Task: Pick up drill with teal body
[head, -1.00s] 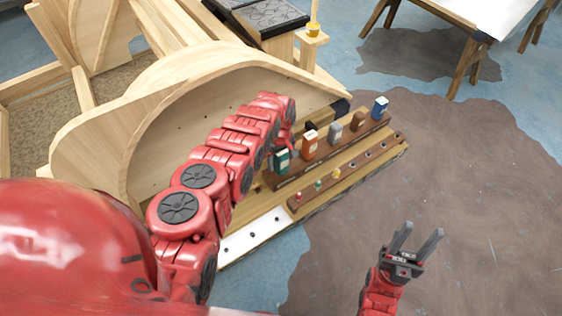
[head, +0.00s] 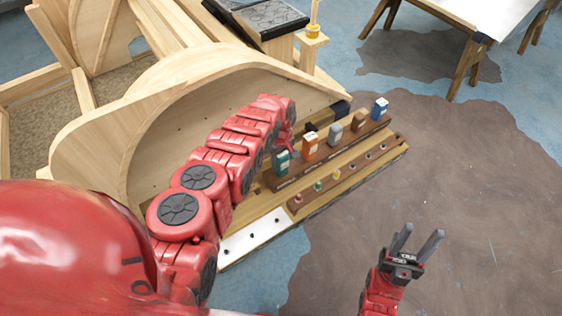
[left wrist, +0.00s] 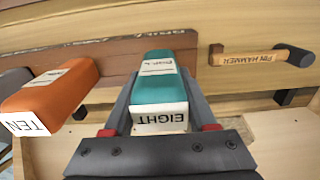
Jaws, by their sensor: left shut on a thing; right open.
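The drill with the teal body (head: 282,160) stands at the near left end of a wooden rack's row of coloured drills. In the left wrist view its teal body (left wrist: 160,90) carries a white end label reading EIGHT. My left gripper (left wrist: 161,82) is shut on it, one finger along each side. In the head view my red left arm hides most of that gripper. The drill appears still at its place in the rack; I cannot tell whether it is lifted. My right gripper (head: 418,241) is open and empty over the floor at the lower right.
An orange drill (head: 310,147) labelled TEN sits beside the teal one. Grey (head: 335,134), brown (head: 358,121) and blue (head: 381,108) drills follow. A hammer (left wrist: 250,58) hangs on the board. A lower strip (head: 345,173) holds small coloured bits. A curved wooden frame (head: 95,155) stands behind.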

